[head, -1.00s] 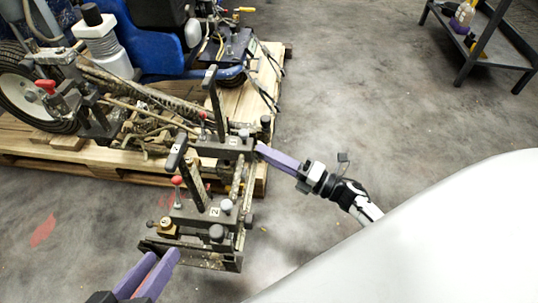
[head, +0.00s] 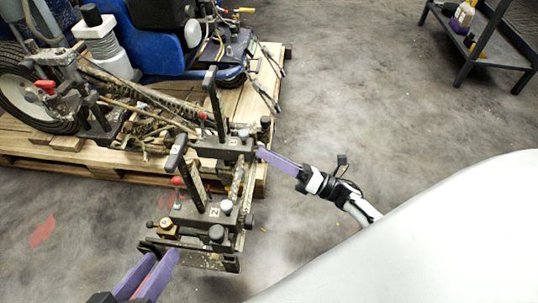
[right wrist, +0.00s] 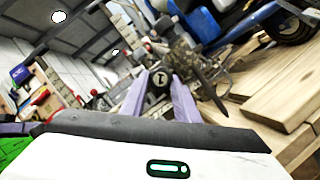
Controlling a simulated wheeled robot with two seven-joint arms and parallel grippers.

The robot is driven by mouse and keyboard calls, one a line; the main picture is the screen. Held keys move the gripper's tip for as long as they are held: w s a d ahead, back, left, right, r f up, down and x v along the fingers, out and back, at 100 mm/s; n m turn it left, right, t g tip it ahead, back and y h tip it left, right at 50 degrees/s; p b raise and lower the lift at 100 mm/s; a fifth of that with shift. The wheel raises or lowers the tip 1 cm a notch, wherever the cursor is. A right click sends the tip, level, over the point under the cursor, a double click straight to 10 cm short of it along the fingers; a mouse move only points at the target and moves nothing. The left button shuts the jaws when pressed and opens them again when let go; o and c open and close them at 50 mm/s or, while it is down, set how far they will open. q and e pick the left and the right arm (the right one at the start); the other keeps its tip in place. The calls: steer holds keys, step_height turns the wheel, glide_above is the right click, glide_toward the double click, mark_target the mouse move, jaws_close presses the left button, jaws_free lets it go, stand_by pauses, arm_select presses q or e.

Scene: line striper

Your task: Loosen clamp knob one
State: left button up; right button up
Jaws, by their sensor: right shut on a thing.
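Clamp knob one (right wrist: 160,78) is a dark round knob marked "1", seen end-on between my right gripper's purple fingers in the right wrist view. My right gripper (head: 260,153) is shut on it at the right end of the rear clamp block (head: 222,148). In the head view the fingers hide most of this knob. The front clamp block (head: 195,213), marked "2", stands nearer, with a red-tipped lever and grey knobs. My left gripper (head: 163,256) is at the bottom left, its two purple fingers apart and empty, in front of the lower rail.
The clamps are on a metal bracket at the edge of a wooden pallet (head: 262,180) carrying the blue line striper (head: 160,38). Upright dark handles rise from both blocks. A dark shelf (head: 475,45) stands far right. The floor between is clear.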

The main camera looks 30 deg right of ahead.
steer(key=o, duration=0.8)
steer(key=v, duration=1)
steer(key=shift+s, duration=0.15)
